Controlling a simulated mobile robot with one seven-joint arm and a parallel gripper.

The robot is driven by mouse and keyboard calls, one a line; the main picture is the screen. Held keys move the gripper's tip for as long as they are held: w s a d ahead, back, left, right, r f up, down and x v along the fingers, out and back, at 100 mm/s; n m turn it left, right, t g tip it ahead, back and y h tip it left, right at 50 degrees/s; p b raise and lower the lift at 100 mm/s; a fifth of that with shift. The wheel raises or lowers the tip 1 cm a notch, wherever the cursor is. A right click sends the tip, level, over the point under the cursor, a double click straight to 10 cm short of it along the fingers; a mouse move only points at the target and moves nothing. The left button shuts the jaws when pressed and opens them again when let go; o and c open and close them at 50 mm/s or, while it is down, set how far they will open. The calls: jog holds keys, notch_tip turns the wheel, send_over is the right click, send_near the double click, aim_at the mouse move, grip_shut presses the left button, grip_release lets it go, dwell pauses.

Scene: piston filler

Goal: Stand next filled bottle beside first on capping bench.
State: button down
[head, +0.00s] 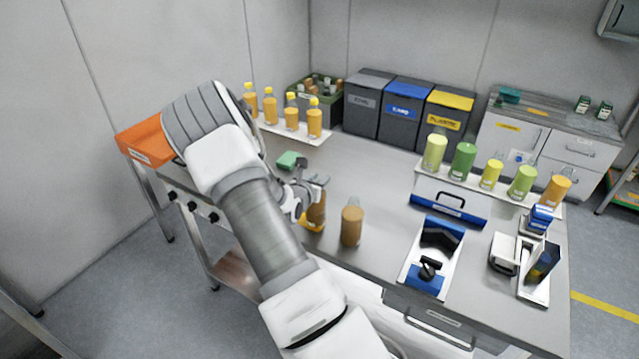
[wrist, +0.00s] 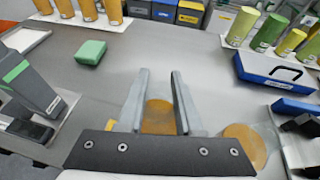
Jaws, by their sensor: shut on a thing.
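My gripper (wrist: 160,74) is shut around an amber-brown filled bottle (wrist: 158,117), which shows between the two fingers in the wrist view. In the head view the held bottle (head: 317,208) is upright at the front of the grey bench (head: 375,180), partly hidden by my gripper (head: 318,186). I cannot tell whether its base touches the bench. A second amber-brown bottle (head: 351,224) with a clear neck stands upright just to its right, with a small gap. It also shows in the wrist view (wrist: 246,148), right of the fingers, partly cut by the gripper body.
A green sponge (head: 290,160) lies behind the gripper. Capped orange bottles (head: 291,112) stand at the back left, green and yellow bottles (head: 463,160) at the right. A blue-and-white fixture (head: 432,258) sits right of the second bottle. The middle of the bench is clear.

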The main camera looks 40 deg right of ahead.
jog(key=shift+f, duration=0.9)
jog(key=c, duration=0.6)
grip_release()
